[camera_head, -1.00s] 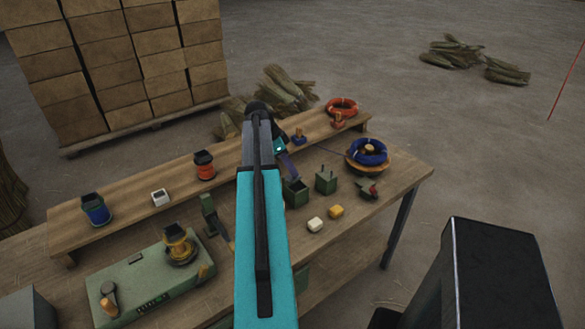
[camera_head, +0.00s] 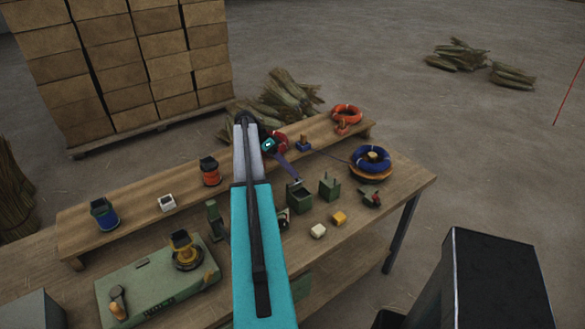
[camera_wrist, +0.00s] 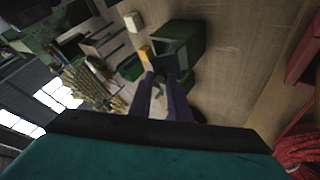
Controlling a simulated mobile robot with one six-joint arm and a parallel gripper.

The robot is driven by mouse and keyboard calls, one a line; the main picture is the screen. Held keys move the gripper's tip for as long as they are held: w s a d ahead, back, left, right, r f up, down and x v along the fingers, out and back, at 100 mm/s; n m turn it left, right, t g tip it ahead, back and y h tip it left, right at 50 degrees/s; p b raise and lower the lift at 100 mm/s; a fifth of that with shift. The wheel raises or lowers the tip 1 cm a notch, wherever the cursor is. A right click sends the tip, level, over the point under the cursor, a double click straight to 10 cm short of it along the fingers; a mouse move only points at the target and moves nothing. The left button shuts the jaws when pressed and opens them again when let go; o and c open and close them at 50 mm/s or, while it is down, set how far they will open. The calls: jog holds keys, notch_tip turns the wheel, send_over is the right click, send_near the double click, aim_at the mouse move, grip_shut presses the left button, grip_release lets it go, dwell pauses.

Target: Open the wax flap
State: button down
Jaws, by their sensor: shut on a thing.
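A small dark green box (camera_head: 299,200) stands on the bench right of my forearm. Its top looks open and dark inside. My gripper (camera_head: 296,181), with purple fingers, reaches down to this box's back edge. The wrist view shows the green box (camera_wrist: 185,38) just beyond the fingertips. My gripper (camera_wrist: 165,72) is shut there on a dark flap (camera_wrist: 178,63) at the box's near edge. The flap is partly hidden by the fingers, and its exact angle cannot be told.
A second green box (camera_head: 330,188) stands close on the right. A white block (camera_head: 318,231) and a yellow block (camera_head: 339,218) lie in front. A blue coil (camera_head: 371,157) is farther right. A raised shelf (camera_head: 130,222) with spools runs along the back.

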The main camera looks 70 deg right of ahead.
jog(key=shift+w+f+g+p, duration=0.1)
jog(key=shift+g+p, duration=0.2)
jog(key=shift+p, duration=0.25)
jog(key=c, duration=1.7)
grip_release()
jog(key=shift+o, duration=0.2)
jog(key=shift+r, duration=0.2)
jog(key=r+p, duration=0.2)
jog(key=a+r+p, duration=0.1)
jog(key=shift+s+r+p, duration=0.15)
jog(key=shift+s+p, duration=0.1)
jog(key=shift+p, duration=0.1)
jog(key=s+a+p, duration=0.1)
jog(key=s+a, duration=0.2)
jog(key=a, duration=0.3)
jog(key=s+a+r+p, duration=0.1)
jog(key=s+a, duration=0.1)
jog(key=a, duration=0.5)
jog(key=shift+s+a+r, duration=0.2)
jog(key=shift+s+a, duration=0.1)
jog(key=shift+s, duration=0.1)
